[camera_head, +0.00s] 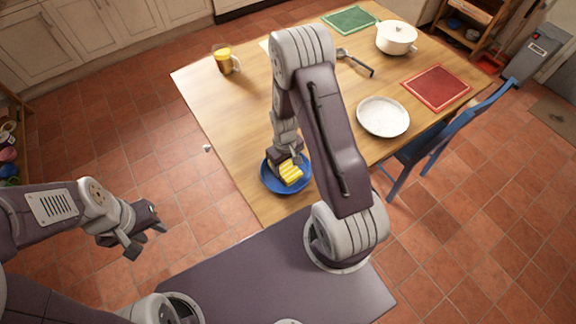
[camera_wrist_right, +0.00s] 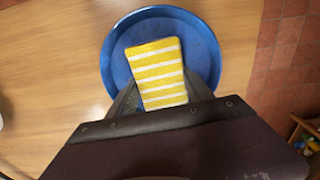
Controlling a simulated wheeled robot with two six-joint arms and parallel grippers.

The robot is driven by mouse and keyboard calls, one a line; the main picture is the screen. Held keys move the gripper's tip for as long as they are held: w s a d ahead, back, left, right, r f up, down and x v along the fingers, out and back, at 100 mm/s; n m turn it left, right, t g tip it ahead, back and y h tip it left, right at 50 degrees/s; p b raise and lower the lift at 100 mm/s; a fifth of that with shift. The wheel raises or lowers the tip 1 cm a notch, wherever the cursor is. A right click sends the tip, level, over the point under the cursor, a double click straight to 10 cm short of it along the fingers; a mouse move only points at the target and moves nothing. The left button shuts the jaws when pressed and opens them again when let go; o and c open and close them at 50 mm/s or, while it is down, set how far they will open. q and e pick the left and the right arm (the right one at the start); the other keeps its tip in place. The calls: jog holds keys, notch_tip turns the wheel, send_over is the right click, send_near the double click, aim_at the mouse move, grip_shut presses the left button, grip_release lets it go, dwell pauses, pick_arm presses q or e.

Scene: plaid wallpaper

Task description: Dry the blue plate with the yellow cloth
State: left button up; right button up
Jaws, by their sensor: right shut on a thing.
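The blue plate (camera_head: 267,184) lies on the wooden table near its front left corner. The yellow cloth (camera_head: 289,174), with white stripes, is over the plate, and my right gripper (camera_head: 287,161) is shut on it from above. In the right wrist view the cloth (camera_wrist_right: 158,72) covers the middle of the plate (camera_wrist_right: 203,46), whose blue rim shows around it. I cannot tell whether the cloth touches the plate. My left gripper (camera_head: 145,230) is open and empty, over the floor left of the table.
On the table (camera_head: 232,108) are a mug (camera_head: 226,60), a white plate (camera_head: 383,117), a lidded white pot (camera_head: 396,38), a red mat (camera_head: 437,88), a green mat (camera_head: 349,19) and a dark-handled utensil (camera_head: 356,63). A blue chair (camera_head: 432,140) stands at the right edge.

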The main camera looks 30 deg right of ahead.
jog(key=shift+w+a, duration=0.1)
jog(key=shift+a, duration=0.1)
jog(key=shift+s+a+f, duration=0.1)
jog(key=shift+s+a, duration=0.2)
jog(key=shift+s, duration=0.5)
jog(key=shift+s+d+r+p, duration=0.15)
jog(key=shift+d+r+p, duration=0.05)
jog(key=shift+d+p, duration=0.25)
jog(key=shift+w+d+f, duration=0.1)
jog(key=shift+w+d, duration=0.25)
jog(key=shift+w, duration=0.4)
jog(key=shift+w+a+f, duration=0.1)
jog(key=shift+w+a, duration=0.05)
jog(key=shift+a, duration=0.3)
notch_tip(320, 180, up, 8)
jog(key=p, duration=0.7)
jog(key=shift+f, duration=0.25)
